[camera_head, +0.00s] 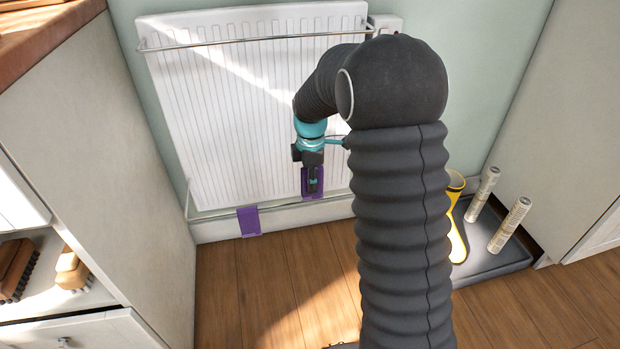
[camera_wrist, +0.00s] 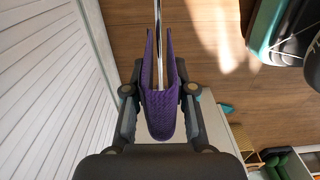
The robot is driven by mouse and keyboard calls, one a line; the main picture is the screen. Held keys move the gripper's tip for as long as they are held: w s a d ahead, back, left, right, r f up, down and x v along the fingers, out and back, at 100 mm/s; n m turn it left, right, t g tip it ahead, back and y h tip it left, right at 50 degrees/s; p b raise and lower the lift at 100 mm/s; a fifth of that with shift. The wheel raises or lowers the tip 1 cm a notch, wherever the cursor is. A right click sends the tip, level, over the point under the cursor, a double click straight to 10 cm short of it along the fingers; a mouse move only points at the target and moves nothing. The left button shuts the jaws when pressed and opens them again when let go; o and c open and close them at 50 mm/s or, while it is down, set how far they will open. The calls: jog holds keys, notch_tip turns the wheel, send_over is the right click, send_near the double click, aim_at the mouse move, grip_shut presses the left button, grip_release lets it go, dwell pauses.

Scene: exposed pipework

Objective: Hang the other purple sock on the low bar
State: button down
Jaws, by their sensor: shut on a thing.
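My gripper (camera_head: 313,182) is shut on a purple sock (camera_head: 306,194) at the low bar (camera_head: 285,204), in front of the radiator's lower edge. In the wrist view, the sock (camera_wrist: 160,112) is folded between the fingers of my gripper (camera_wrist: 160,92). Its two flaps lie on either side of the shiny low bar (camera_wrist: 158,45), with the fold towards my gripper. I cannot tell whether the fold touches the bar. Another purple sock (camera_head: 249,221) hangs over the low bar to the left, apart from my gripper.
The white radiator (camera_head: 225,110) stands close behind my gripper, with an upper bar (camera_head: 240,41) across its top. A cabinet (camera_head: 100,150) is at the left. A dark tray (camera_head: 490,255) with a yellow boot (camera_head: 457,225) is at the right. The wooden floor (camera_head: 230,290) is clear.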

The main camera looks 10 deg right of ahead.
jog(key=shift+f+b, duration=1.2)
jog(key=shift+f, duration=1.25)
jog(key=shift+f+b, duration=0.45)
jog(key=shift+f, duration=2.4)
